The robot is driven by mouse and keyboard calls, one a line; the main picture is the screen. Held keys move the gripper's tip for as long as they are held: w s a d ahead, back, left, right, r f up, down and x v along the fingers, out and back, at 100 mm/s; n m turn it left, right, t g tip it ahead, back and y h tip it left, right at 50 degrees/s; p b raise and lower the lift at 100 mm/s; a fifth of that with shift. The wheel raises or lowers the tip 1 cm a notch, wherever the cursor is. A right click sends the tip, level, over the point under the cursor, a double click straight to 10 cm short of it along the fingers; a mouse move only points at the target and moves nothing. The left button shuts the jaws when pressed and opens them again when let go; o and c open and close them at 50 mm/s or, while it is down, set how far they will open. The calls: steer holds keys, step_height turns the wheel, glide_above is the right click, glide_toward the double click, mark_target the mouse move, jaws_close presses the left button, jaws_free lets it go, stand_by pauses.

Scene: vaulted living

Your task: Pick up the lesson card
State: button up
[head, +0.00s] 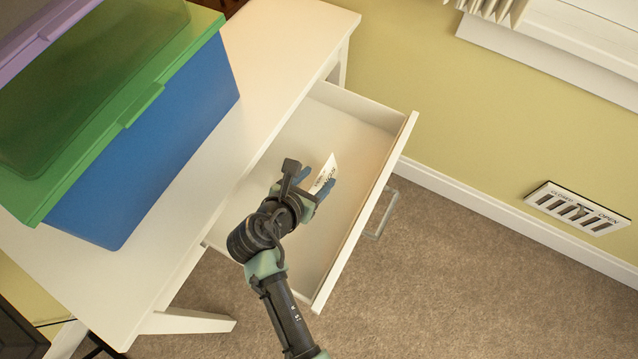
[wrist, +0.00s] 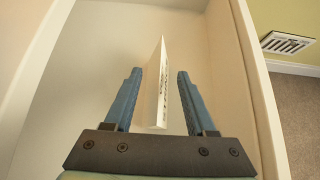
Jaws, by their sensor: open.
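The lesson card (head: 324,174) is a small white card with dark print, in the open white drawer (head: 358,108). In the wrist view the card (wrist: 157,85) looks folded and stands up, seen nearly edge-on. My gripper (head: 325,176) is inside the drawer, its blue fingers on either side of the card. In the wrist view my gripper (wrist: 158,80) is open, with the card between the fingers and a visible gap on each side. The card's lower end is close to the gripper's palm; I cannot tell whether they touch.
The drawer belongs to a white desk (head: 275,35). A blue bin (head: 160,140) with a green lid stands on the desktop at left. The drawer's front panel (head: 365,215) and side walls surround my gripper. A wall vent (head: 577,208) and bare carpet (head: 480,290) are at right.

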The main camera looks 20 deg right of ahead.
mark_target(330, 170)
steer(key=shift+x, duration=1.1)
jaws_close()
